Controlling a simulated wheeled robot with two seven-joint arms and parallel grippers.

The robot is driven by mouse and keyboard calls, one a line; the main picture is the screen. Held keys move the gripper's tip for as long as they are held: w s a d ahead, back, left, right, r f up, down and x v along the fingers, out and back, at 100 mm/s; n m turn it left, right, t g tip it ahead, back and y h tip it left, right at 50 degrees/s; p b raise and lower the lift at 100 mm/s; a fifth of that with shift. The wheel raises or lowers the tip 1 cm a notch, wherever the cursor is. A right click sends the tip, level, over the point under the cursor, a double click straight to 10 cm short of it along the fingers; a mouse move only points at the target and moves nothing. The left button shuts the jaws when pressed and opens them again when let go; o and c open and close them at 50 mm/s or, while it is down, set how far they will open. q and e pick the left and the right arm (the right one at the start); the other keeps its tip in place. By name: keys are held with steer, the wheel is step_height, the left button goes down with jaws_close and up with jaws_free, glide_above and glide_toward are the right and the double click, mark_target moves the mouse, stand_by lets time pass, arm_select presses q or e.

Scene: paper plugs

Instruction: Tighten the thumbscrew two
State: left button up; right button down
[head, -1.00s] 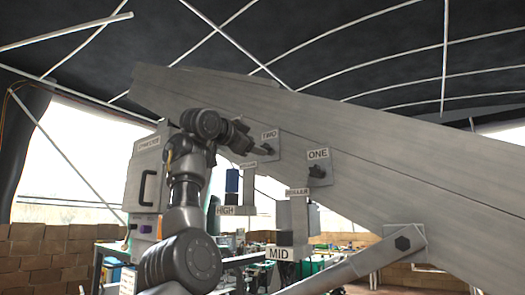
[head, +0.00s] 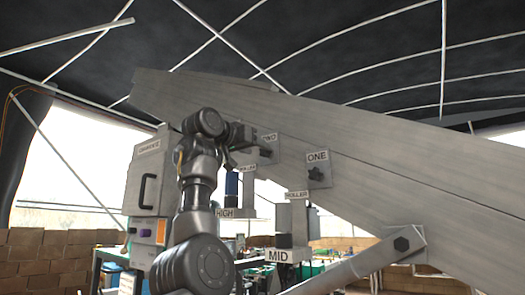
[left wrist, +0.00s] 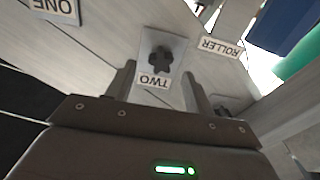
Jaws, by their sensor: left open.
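Thumbscrew two is a dark lobed knob (left wrist: 160,60) on a light plate (left wrist: 178,47) labelled TWO, seen upside down in the left wrist view. In the head view its TWO label (head: 269,137) shows, and the knob is largely hidden by my left gripper (head: 262,149). In the left wrist view my left gripper (left wrist: 160,88) is open. Its two fingers point at the plate, one on each side of the TWO label, with the knob ahead between them and apart from them. My right gripper is not in view.
Thumbscrew one (head: 317,174) sits on its plate lower right along the large sloping grey beam (head: 400,175). ROLLER labels (head: 297,194) and HIGH (head: 225,213) and MID (head: 279,256) brackets hang below. A grey cabinet with a black handle (head: 148,190) stands left.

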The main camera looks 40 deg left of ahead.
mark_target(263, 151)
arm_select(q)
steer(key=shift+w+p, duration=1.05)
steer(key=shift+w, duration=0.55)
steer(key=shift+w+a, duration=0.1)
steer(key=shift+w, duration=0.2)
steer(key=c, duration=1)
steer(key=shift+o, duration=0.2)
jaws_close()
steer(key=shift+c, duration=0.8)
jaws_free()
steer(key=m, duration=0.3)
steer(key=shift+m, duration=0.3)
